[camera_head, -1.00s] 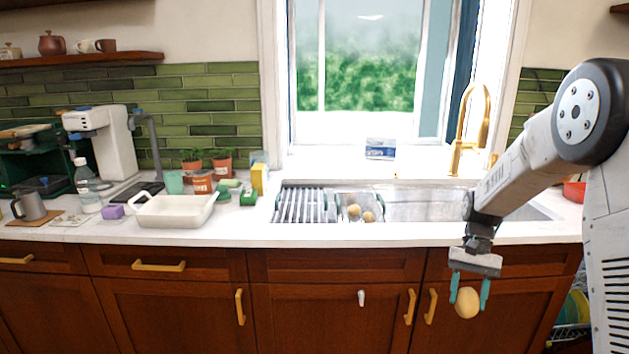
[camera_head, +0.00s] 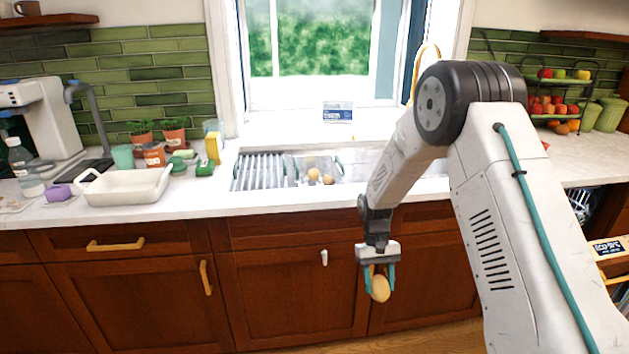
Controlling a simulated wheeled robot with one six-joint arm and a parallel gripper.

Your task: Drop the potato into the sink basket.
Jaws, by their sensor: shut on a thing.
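My gripper (camera_head: 378,278) is shut on a potato (camera_head: 380,289), a pale tan oval, with its teal fingers at either side. It hangs in front of the brown cabinet doors, below the counter edge. The sink basket (camera_head: 338,165) sits in the sink, up and to the left of my gripper. Two round tan potatoes (camera_head: 313,174) lie in the basket. My arm hides part of the sink's right side and the tap.
A drying rack (camera_head: 262,172) lies left of the basket. A white baking dish (camera_head: 125,187) stands on the counter further left. A fruit stand (camera_head: 552,103) is at the back right. The counter's front edge (camera_head: 300,202) lies between my gripper and the sink.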

